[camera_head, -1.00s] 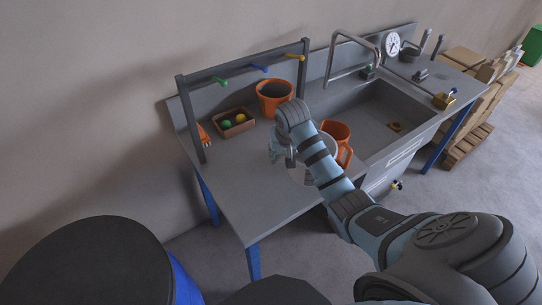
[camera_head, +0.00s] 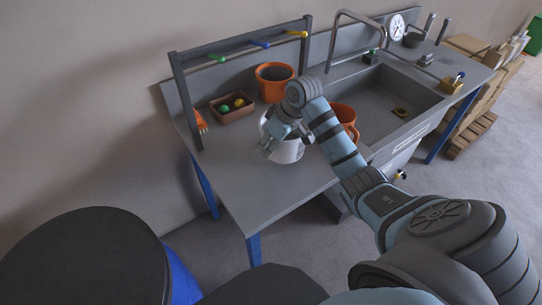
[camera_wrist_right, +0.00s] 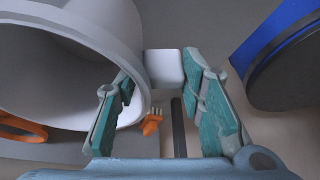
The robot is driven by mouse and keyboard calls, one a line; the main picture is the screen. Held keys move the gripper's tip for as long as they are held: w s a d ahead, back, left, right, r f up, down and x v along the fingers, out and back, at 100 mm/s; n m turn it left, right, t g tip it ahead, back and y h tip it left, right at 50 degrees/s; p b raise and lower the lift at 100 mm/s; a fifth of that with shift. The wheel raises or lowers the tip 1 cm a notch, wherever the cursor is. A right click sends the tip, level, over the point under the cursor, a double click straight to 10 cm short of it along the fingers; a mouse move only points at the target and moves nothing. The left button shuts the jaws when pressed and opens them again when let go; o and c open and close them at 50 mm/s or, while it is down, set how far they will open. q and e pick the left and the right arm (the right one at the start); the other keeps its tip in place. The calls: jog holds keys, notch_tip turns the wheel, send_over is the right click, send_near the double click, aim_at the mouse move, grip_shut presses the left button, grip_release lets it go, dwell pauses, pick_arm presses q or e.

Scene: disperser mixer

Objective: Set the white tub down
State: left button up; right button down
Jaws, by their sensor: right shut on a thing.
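The white tub (camera_head: 291,152) is at the middle of the grey bench top in the head view, left of the orange jug (camera_head: 345,117). I cannot tell whether its base touches the bench. My right gripper (camera_head: 274,144) is at its left side and partly hides it. In the wrist view, the tub (camera_wrist_right: 105,22) fills the upper left, with its open mouth facing the camera. Its pale handle block (camera_wrist_right: 164,70) lies between the fingers of my right gripper (camera_wrist_right: 165,95), which is shut on it. My left gripper is not in view.
An orange pot (camera_head: 275,88) and a brown box (camera_head: 233,114) with green and yellow balls stand behind the tub. A hook rack (camera_head: 175,85) rises at the back left. The sink (camera_head: 390,105) is to the right. The front left bench top is clear.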

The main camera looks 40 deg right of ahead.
jog(key=f, duration=0.3)
jog(key=shift+s+f, duration=0.4)
jog(key=c, duration=1.1)
grip_release()
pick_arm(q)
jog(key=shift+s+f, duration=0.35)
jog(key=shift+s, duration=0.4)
pick_arm(e)
jog(key=shift+o, duration=0.2)
jog(key=shift+s, duration=0.1)
pick_arm(q)
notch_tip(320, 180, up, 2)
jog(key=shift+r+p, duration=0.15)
jog(key=shift+p, duration=0.75)
pick_arm(e)
jog(key=v, duration=1.2)
jog(key=shift+r, duration=0.1)
